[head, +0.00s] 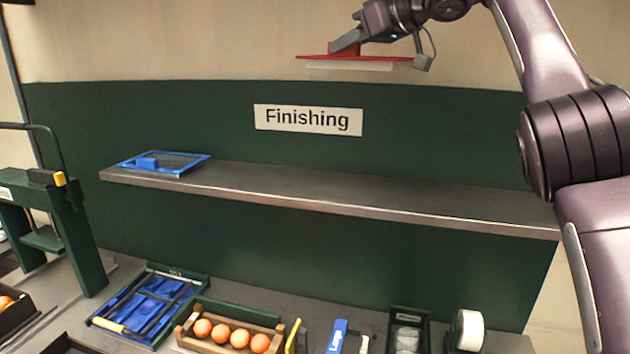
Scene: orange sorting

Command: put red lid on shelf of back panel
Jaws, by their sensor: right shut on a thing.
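My right gripper (358,48) is shut on the red lid (400,58) and holds it in the air at the top of the head view. The lid looks thin and roughly level, with a pale underside edge, and is seen nearly edge-on. It is apart from the shelf and appears higher than the "Finishing" label. The grey shelf (330,193) runs across the green back panel (200,115). A blue-framed lid (135,164) lies at the shelf's left end. My left gripper is not in view.
The shelf's middle and right are bare. Below on the bench are a blue tray (118,314) with a tool, a wooden box (255,327) of several oranges, a small dark bin (425,318) and a white roll (468,330). A green frame (85,235) stands left.

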